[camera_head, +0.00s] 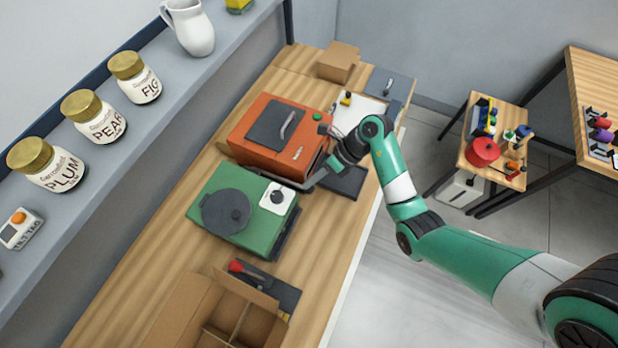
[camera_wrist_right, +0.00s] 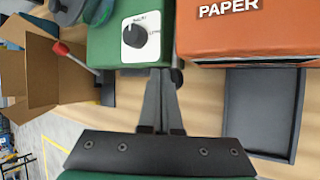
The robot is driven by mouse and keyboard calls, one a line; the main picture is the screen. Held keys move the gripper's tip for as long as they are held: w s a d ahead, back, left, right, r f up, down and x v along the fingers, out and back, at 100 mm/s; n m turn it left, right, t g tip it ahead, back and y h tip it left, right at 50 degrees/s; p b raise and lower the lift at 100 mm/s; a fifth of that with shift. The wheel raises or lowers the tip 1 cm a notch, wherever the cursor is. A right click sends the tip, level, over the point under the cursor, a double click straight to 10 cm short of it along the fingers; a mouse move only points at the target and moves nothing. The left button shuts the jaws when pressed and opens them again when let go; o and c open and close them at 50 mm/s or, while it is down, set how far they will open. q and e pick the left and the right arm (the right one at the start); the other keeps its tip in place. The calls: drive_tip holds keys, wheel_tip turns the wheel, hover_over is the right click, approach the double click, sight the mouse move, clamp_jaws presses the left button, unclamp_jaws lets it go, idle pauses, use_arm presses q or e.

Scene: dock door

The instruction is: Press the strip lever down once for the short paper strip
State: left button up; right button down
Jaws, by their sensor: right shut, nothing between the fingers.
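An orange machine (camera_head: 262,158) stands on the bench, with a dark top plate and handle and a green button (camera_head: 317,117). In the right wrist view its front (camera_wrist_right: 250,36) reads "PAPER". A dark empty tray (camera_head: 347,182) lies before it, also in that wrist view (camera_wrist_right: 262,105). A red-knobbed lever (camera_head: 237,267) sits on a dark base near the cardboard box; the wrist view shows its knob (camera_wrist_right: 60,48). I cannot tell which part is the strip lever. My right gripper (camera_head: 312,184) is shut and empty, by the gap between the orange and green machines.
A green machine (camera_head: 228,245) with a round dark lid and a dial (camera_head: 276,197) stands close beside the orange one. An open divided cardboard box (camera_head: 190,312) is at the near end. A smaller box (camera_head: 338,62) stands at the far end. Bare bench lies right of the green machine.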

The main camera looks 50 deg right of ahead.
sight(314, 189)
drive_tip(key=shift+s+d+f+b, duration=0.1)
drive_tip(key=shift+s+f+b, duration=0.1)
drive_tip(key=shift+f+b, duration=0.8)
drive_tip(key=shift+s+f+b, duration=0.2)
drive_tip(key=shift+f+b, duration=0.2)
drive_tip(key=shift+f, duration=1.15)
idle(1.7)
drive_tip(key=shift+r, duration=0.1)
idle(0.4)
drive_tip(key=shift+w+r+p, duration=0.25)
drive_tip(key=shift+r+p, duration=1.3)
drive_tip(key=shift+p, duration=0.15)
drive_tip(key=shift+w+r+p, duration=0.2)
drive_tip(key=shift+r+p, duration=1.3)
drive_tip(key=shift+p, duration=0.15)
drive_tip(key=shift+r, duration=0.1)
drive_tip(key=r+p, duration=0.5)
drive_tip(key=shift+w+a, duration=0.2)
drive_tip(key=shift+w, duration=0.15)
drive_tip(key=shift+f, duration=0.1)
